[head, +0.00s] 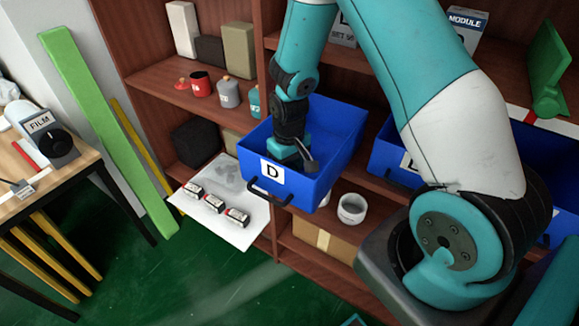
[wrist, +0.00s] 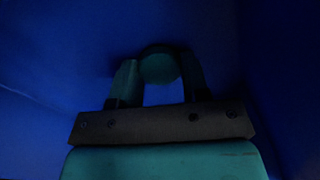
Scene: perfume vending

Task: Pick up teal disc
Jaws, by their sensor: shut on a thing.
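My gripper (head: 303,160) reaches down into the blue bin marked D (head: 336,152) in the head view. The bin's walls hide most of its fingers there. In the dark wrist view, my gripper (wrist: 158,85) is shut on a round teal disc (wrist: 159,68), held between the two fingertips. The blue bin's inside (wrist: 60,50) surrounds it. Whether the disc touches the bin floor cannot be told. The disc is hidden in the head view.
A white board (head: 222,205) with several small boxes lies left of the bin. Shelves hold canisters (head: 228,92) and boxes. A second blue bin (head: 392,158) stands to the right, partly behind my arm. A white cup (head: 352,208) sits below.

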